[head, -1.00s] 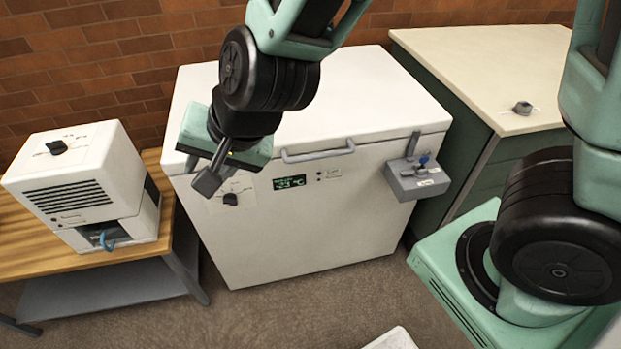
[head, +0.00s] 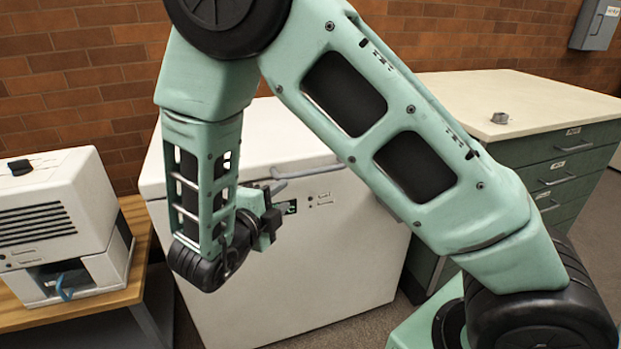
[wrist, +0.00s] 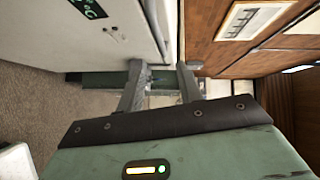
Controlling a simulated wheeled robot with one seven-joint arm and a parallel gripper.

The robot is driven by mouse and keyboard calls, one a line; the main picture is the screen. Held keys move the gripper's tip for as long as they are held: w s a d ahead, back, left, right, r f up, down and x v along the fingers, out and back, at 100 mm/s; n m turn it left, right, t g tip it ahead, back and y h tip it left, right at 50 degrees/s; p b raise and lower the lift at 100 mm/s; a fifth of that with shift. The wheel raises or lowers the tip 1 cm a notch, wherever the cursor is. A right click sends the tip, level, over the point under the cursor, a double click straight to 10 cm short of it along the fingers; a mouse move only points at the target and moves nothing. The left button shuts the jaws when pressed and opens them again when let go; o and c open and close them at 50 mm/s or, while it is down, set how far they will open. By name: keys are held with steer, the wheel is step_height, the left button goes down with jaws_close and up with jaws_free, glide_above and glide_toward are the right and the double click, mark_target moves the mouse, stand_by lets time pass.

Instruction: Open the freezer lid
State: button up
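The white freezer (head: 340,260) stands against the brick wall, its lid (head: 270,125) lying shut on top. A grey bar handle (head: 310,172) runs along the lid's front edge. My gripper (head: 272,205) is in front of the freezer near the handle's left end, partly hidden by my arm. In the wrist view my gripper (wrist: 159,85) is turned sideways, its two grey fingers apart. The freezer front (wrist: 90,40) and its display (wrist: 88,8) show at upper left there. The lid edge and handle area lie just ahead of the fingers; I cannot tell whether they touch.
A white boxy device (head: 55,220) stands on a wooden table (head: 135,240) at left. A green drawer cabinet (head: 560,170) with a cream top stands at right. A grey wall box (head: 597,25) hangs at upper right.

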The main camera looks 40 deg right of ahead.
mark_target(311, 173)
steer(key=x, duration=1.6)
steer(key=shift+a+r, duration=0.1)
steer(key=shift+r, duration=0.1)
jaws_close()
